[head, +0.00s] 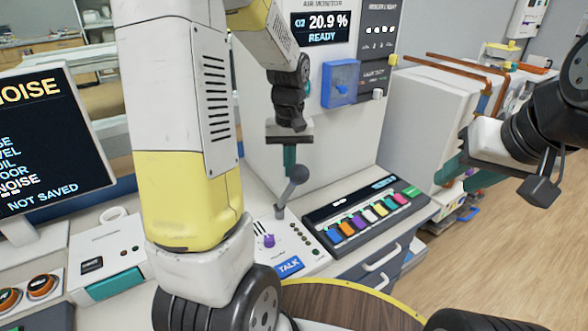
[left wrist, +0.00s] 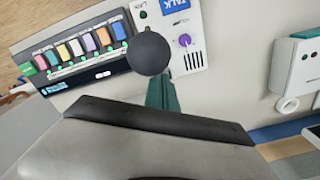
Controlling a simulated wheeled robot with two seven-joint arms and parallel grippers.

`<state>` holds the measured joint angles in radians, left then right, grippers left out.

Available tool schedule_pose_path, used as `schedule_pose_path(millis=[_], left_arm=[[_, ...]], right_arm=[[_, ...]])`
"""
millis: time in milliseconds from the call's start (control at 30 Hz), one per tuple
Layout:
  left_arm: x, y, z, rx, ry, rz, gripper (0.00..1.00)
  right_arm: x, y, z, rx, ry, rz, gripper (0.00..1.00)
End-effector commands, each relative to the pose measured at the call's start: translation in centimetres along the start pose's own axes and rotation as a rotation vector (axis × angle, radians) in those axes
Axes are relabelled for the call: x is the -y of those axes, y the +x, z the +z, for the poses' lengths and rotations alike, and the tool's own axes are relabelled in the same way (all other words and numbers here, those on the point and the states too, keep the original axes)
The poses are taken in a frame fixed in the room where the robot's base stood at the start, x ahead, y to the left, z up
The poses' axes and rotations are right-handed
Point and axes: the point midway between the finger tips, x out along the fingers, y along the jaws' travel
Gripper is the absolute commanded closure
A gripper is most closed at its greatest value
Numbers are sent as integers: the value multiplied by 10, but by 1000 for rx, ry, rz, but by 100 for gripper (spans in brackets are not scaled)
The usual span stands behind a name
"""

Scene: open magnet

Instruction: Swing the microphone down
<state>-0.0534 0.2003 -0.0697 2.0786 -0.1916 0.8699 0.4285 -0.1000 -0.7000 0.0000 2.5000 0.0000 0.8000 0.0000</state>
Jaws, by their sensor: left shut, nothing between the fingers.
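In the left wrist view the microphone ball (left wrist: 148,53) is just beyond my fingertips and hides part of the console. My left gripper (head: 289,168) has its teal fingers shut and empty, pointing down close by the ball; I cannot tell whether they touch it. The left fingers also show in the left wrist view (left wrist: 162,92). My right gripper (head: 452,170) is far to the right, away from the microphone, its finger gap unclear.
A panel of coloured keys (head: 365,218) lies right of the console. A monitor (head: 45,150) and a white box with a teal front (head: 105,255) stand at the left. The air monitor cabinet (head: 345,120) rises behind. A round wooden top (head: 345,308) is in front.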

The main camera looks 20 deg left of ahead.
Motion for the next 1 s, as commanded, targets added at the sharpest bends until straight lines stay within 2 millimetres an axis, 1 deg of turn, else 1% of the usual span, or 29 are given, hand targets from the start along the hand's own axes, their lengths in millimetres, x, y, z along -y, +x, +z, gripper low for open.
schedule_pose_path(millis=[700,1000], left_arm=[[-15,21,26,1,2,-1,100],[-18,26,32,0,1,-1,100]], right_arm=[[0,0,0,0,0,0,64],[0,0,0,0,0,0,64]])
